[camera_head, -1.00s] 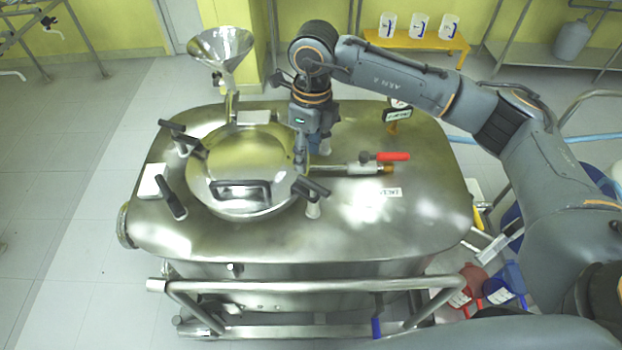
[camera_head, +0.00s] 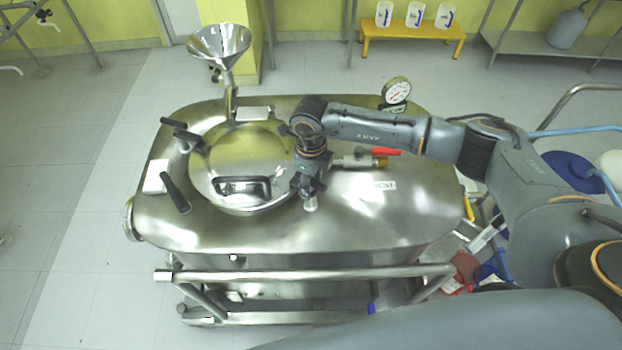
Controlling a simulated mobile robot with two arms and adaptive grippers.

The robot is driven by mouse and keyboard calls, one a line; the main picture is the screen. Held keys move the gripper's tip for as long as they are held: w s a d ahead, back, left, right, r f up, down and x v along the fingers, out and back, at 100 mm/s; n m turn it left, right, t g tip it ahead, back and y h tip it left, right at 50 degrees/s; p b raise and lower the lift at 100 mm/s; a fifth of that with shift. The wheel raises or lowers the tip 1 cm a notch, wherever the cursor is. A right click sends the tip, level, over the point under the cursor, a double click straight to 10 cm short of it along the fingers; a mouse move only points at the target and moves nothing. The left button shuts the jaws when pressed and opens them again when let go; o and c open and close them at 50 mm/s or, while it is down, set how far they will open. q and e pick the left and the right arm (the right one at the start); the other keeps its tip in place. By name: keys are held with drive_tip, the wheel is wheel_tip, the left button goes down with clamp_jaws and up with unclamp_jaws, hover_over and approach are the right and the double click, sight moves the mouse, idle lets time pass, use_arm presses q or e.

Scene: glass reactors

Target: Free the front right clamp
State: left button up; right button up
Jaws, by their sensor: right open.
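The round steel lid (camera_head: 225,145) with a dark handle sits on top of the steel vessel (camera_head: 420,215). At the lid's front right edge stands the front right clamp (camera_head: 311,205). Only its pale lower post shows; its black lever is hidden behind my right gripper (camera_head: 310,189). The gripper is open and points down right over this clamp; I cannot tell whether it touches it. The front left clamp (camera_head: 175,194) has its black lever slanting off the lid. Black levers (camera_head: 183,130) also show at the lid's back left. My left gripper is not in view.
A valve with a red handle (camera_head: 386,151) lies just right of my gripper. A gauge (camera_head: 396,91) and a funnel (camera_head: 219,50) rise behind. A steel rail (camera_head: 310,274) runs along the vessel's front.

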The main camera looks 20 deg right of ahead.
drive_tip(key=shift+f, duration=0.15)
clamp_jaws()
drive_tip(key=shift+s, duration=0.1)
drive_tip(key=shift+f+n+b, duration=0.2)
drive_tip(key=shift+n+b, duration=0.2)
drive_tip(key=shift+b, duration=0.4)
drive_tip(key=n+b, duration=0.6)
drive_tip(key=b, duration=0.3)
drive_tip(key=n+b, duration=0.7)
drive_tip(key=b, duration=0.2)
drive_tip(key=shift+f+n+b, duration=0.2)
drive_tip(key=shift+n+b, duration=0.1)
drive_tip(key=shift+b, duration=0.1)
drive_tip(key=shift+r+n+b, duration=0.25)
drive_tip(key=shift+n+b, duration=1.2)
drive_tip(key=shift+n, duration=0.25)
